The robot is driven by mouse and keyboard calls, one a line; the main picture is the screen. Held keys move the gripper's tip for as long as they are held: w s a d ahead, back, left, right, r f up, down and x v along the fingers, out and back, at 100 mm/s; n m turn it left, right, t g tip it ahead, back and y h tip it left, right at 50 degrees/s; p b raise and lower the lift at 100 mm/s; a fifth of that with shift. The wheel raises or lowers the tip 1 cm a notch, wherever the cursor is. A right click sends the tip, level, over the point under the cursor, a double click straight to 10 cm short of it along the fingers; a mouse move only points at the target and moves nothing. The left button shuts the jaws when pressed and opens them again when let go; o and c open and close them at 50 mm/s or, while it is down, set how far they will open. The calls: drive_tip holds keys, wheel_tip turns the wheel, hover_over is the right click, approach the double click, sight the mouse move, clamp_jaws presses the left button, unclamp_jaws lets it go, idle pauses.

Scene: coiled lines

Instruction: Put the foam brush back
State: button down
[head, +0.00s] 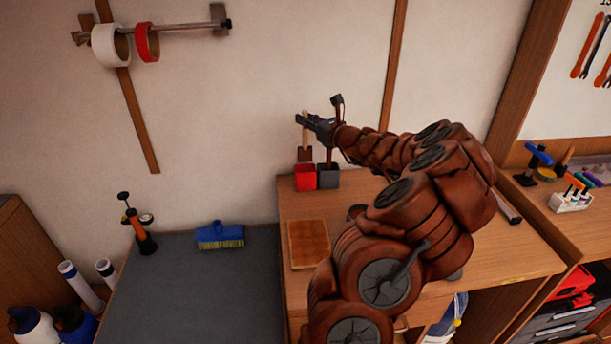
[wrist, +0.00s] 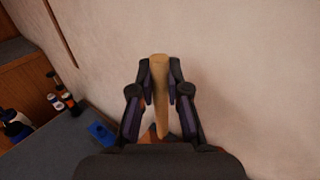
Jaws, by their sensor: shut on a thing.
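The foam brush has a pale wooden handle (wrist: 160,95) and a dark brown head (head: 304,154). My gripper (head: 306,121) is shut on the handle and holds the brush upright, head down, near the wall. The head is just above or at the rim of a red cup (head: 305,178); I cannot tell whether its lower edge is inside. A grey cup (head: 328,178) stands against the red cup's right side. In the wrist view both fingers flank the handle, and the head is mostly hidden.
A tan square board (head: 309,244) lies in front of the cups on the wooden bench. A blue brush (head: 220,236) with yellow bristles and an orange-black tool (head: 138,228) are on the grey surface at left. Tape rolls (head: 110,46) hang on a wall rod.

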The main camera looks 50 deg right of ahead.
sight(307, 148)
drive_tip(key=shift+f+p, duration=1)
drive_tip(key=shift+f, duration=3.8)
drive_tip(key=c, duration=1.2)
unclamp_jaws()
drive_tip(key=shift+o, duration=0.2)
drive_tip(key=shift+r, duration=0.2)
drive_tip(key=shift+s+f, duration=0.15)
drive_tip(key=shift+s, duration=0.15)
drive_tip(key=s+b, duration=0.2)
drive_tip(key=s, duration=0.9)
drive_tip(key=shift+s+a+b, duration=0.2)
drive_tip(key=shift+a+b, duration=0.15)
drive_tip(key=shift+b, duration=0.05)
